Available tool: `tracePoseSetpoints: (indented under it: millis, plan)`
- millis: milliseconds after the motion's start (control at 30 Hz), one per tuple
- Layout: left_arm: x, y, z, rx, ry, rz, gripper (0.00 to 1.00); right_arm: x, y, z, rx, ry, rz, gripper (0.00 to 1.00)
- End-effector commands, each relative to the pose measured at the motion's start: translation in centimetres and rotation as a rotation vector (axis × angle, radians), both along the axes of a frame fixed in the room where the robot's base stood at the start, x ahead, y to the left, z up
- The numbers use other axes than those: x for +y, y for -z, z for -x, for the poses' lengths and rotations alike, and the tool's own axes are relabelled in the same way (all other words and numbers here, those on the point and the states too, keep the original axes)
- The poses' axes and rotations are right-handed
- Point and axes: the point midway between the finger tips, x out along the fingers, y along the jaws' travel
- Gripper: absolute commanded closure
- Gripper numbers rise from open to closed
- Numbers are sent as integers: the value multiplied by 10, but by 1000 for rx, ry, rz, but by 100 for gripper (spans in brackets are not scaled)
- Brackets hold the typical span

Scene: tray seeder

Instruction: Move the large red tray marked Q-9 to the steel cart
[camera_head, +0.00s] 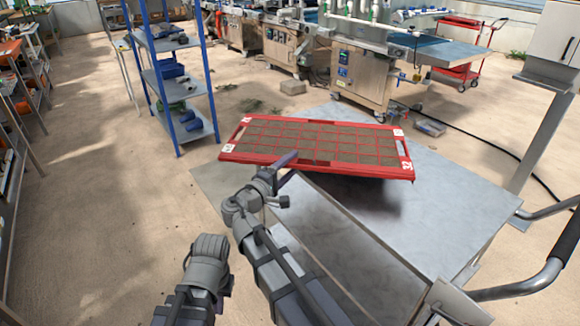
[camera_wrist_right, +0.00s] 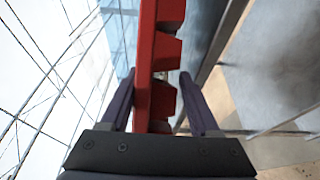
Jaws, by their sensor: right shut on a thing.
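My right gripper (camera_head: 288,161) is shut on the tray's near long edge. In the right wrist view the tray's red rim (camera_wrist_right: 148,60) runs between the two fingers. Of my left arm only a grey link shows, at lower left; its gripper is out of view.
A blue shelf rack (camera_head: 178,80) with blue items stands behind and left of the tray. A seeding machine (camera_head: 362,75) stands behind the cart. A red cart (camera_head: 458,72) is at the back right. A grey post (camera_head: 545,130) rises to the right. Floor at left is clear.

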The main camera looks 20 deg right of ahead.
Motion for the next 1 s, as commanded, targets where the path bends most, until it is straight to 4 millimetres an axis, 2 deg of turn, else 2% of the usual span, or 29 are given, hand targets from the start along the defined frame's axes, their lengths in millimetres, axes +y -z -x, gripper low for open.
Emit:
tracePoseSetpoints:
  millis: [333,800,833,1000]
  plan:
    - [0,35,0,0,0,0,100,0,33,0,-2,0,9,100]
    - [0,38,0,0,0,0,100,0,37,0,-2,0,9,100]
    - [0,37,0,0,0,0,100,0,37,0,1,0,-1,34]
    - [0,37,0,0,0,0,100,0,37,0,1,0,-1,15]
